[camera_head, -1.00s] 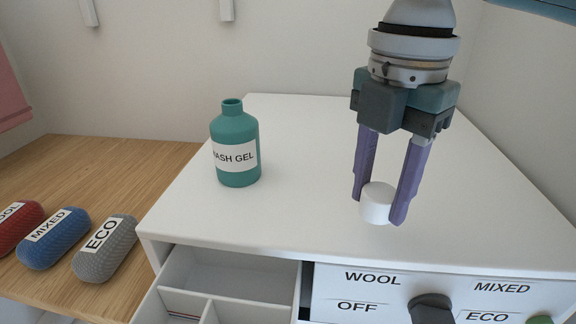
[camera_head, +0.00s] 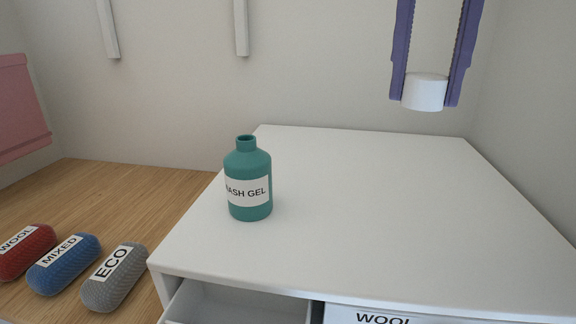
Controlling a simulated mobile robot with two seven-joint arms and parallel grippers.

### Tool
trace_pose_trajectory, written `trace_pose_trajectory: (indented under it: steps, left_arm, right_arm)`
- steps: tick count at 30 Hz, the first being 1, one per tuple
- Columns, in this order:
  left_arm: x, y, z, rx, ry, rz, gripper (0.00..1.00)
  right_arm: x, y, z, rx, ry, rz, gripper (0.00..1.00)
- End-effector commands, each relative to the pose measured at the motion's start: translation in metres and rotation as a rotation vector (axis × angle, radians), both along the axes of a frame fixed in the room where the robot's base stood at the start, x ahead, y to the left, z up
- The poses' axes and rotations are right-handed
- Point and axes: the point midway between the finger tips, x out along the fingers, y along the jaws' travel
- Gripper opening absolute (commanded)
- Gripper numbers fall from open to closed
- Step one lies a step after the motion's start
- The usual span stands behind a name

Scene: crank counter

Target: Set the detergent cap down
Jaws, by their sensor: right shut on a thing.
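The detergent cap (camera_head: 425,93) is a short white cylinder at the upper right. My right gripper (camera_head: 426,88) is shut on it, with one purple finger on each side. The cap appears in the air above the white machine top (camera_head: 400,215), apart from it. The teal detergent bottle (camera_head: 248,183), labelled as wash gel, stands upright and uncapped at the left of the machine top. My left gripper is not in view.
An open drawer (camera_head: 240,304) is at the machine's front. Red (camera_head: 27,252), blue (camera_head: 64,263) and grey (camera_head: 114,277) labelled rolls lie on the wooden counter (camera_head: 120,195) at left. The machine top right of the bottle is clear.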

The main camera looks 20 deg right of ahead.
Motion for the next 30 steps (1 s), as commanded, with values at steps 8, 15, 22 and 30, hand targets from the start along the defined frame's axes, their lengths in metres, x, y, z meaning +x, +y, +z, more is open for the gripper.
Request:
trace_pose_trajectory:
  steps: [8,15,22,30]
  left_arm:
    - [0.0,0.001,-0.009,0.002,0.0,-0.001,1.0]
    - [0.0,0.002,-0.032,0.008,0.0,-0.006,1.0]
    - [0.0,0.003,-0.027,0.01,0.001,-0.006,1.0]
    - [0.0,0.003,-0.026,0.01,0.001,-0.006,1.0]
  right_arm:
    - [0.01,-0.016,-0.004,0.0,0.0,0.24,0.0]
    - [0.009,-0.016,-0.064,0.003,0.006,0.261,0.0]
    - [0.009,-0.017,-0.123,-0.001,0.005,0.258,0.0]
    - [0.01,-0.016,-0.158,0.0,0.0,0.258,0.0]
